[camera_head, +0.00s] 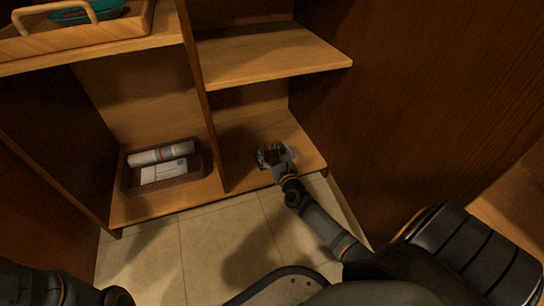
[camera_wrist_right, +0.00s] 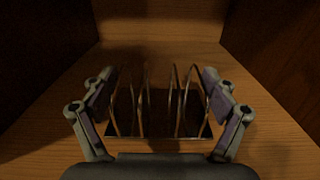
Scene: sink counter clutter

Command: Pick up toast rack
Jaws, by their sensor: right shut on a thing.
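The toast rack (camera_wrist_right: 160,131) is a metal rack with several wire arches on a flat base. It shows in the right wrist view between the two fingers of my right gripper (camera_wrist_right: 160,92). The gripper is shut on it, one finger against each side. In the head view my right gripper (camera_head: 274,154) is at the lower right shelf compartment, near its front, and mostly covers the rack. I cannot tell whether the rack's base touches the shelf. My left gripper is not in view.
The lower right compartment's shelf board (camera_head: 238,172) is otherwise clear, with another shelf (camera_head: 270,55) above it. A vertical divider (camera_head: 205,110) stands on the left. Beyond it, a dark basket (camera_head: 160,180) holds a rolled item and a white packet. A wooden tray (camera_head: 80,40) sits upper left.

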